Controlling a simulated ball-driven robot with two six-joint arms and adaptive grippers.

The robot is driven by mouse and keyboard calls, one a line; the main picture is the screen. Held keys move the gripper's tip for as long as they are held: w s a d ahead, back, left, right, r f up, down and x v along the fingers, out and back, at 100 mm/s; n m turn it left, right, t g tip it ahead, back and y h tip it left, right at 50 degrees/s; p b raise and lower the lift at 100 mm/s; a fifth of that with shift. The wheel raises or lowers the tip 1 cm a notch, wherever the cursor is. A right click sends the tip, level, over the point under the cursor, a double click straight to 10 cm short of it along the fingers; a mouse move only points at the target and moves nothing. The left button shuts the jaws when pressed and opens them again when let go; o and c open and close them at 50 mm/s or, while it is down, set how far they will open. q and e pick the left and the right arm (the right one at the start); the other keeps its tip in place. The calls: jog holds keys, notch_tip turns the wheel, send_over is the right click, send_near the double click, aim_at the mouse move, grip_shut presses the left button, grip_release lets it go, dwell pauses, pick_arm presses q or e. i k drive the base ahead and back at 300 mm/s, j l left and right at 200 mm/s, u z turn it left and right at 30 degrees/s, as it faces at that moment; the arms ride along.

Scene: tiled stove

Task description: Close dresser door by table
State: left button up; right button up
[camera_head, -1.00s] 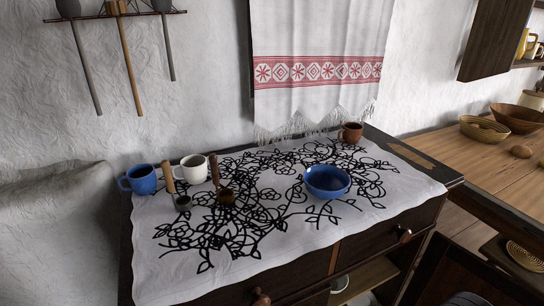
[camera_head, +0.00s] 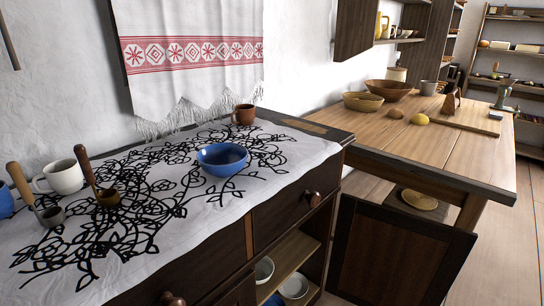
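The dark wooden dresser (camera_head: 215,250) stands at the left, its top covered by a white cloth with black vine patterns. Its right door (camera_head: 395,252) is open and swung out to the right, in front of the wooden table (camera_head: 455,150). The open compartment shows a shelf (camera_head: 285,262) with a white bowl (camera_head: 264,270) and more dishes below. A drawer knob (camera_head: 313,199) is above the opening, and another knob (camera_head: 172,299) shows at the bottom edge. Neither of my grippers is in view.
On the dresser top are a blue bowl (camera_head: 222,159), a brown mug (camera_head: 243,114), a white mug (camera_head: 62,177) and two ladles. The table holds baskets (camera_head: 363,102), a yellow fruit (camera_head: 419,119) and a board. Wooden floor (camera_head: 505,250) is clear at the right.

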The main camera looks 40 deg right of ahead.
aim_at(382, 255)
jog(key=k+l+u, duration=0.1)
jog(key=k+l, duration=0.15)
jog(key=l, duration=0.25)
jog(key=k+l, duration=0.25)
jog(key=l, duration=0.25)
jog(key=k+l+u, duration=0.15)
jog(key=l, duration=0.35)
jog(key=k+l, duration=0.4)
jog(key=k+l+u, duration=0.1)
jog(key=l, duration=0.35)
jog(key=k+l+u, duration=0.1)
jog(key=l, duration=0.3)
jog(key=k+l+u, duration=0.1)
jog(key=l, duration=0.35)
jog(key=k+l+u, duration=0.1)
jog(key=l, duration=0.3)
jog(key=k+l+u, duration=0.1)
jog(key=l, duration=0.25)
jog(key=k+l+u, duration=0.15)
jog(key=l, duration=0.25)
jog(key=k+l+u, duration=0.1)
jog(key=k+l, duration=0.2)
jog(key=i+l, duration=0.1)
jog(key=l, duration=0.5)
jog(key=i+l+u, duration=0.15)
jog(key=l, duration=0.4)
